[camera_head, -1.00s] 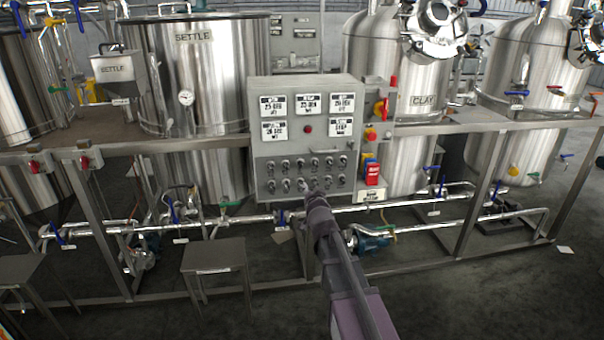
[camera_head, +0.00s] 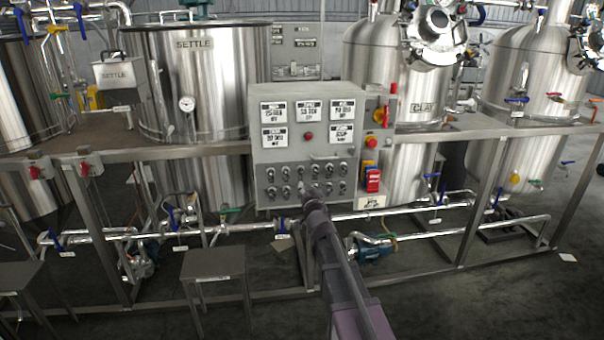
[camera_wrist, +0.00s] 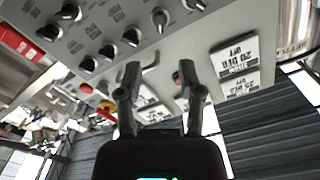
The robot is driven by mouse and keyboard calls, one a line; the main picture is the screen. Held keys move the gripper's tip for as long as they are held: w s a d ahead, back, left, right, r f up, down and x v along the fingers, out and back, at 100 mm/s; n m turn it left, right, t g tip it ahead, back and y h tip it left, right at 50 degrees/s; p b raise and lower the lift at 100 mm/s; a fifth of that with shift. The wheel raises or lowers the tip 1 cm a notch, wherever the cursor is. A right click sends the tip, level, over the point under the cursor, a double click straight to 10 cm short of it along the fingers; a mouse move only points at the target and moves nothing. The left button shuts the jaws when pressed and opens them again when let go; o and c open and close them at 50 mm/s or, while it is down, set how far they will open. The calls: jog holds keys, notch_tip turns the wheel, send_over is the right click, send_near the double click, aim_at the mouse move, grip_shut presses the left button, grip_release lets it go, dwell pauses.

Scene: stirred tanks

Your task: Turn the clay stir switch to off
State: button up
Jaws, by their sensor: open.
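A grey control panel (camera_head: 262,155) stands in the middle of the head view. Two rows of black-and-silver rotary switches (camera_head: 285,172) sit on its lower part. Their labels are too small to read, so I cannot tell which is the clay stir switch. In the wrist view the panel is upside down, with several switches (camera_wrist: 108,52) at upper left. My gripper (camera_wrist: 160,88) shows two separated fingers, open with nothing between them. In the head view its end (camera_head: 314,193) overlaps the bottom row of switches; contact cannot be told.
A metal handle (camera_wrist: 151,72) on the panel appears near the fingers. Digital displays (camera_head: 273,112) and a red button (camera_head: 308,136) are above the switches. Red, blue and yellow switchgear (camera_head: 373,180) sits at the panel's right. A steel stool (camera_head: 213,263) stands at lower left.

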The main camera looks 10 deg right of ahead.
aim_at(302, 173)
jog(key=w, duration=1.2)
grip_shut()
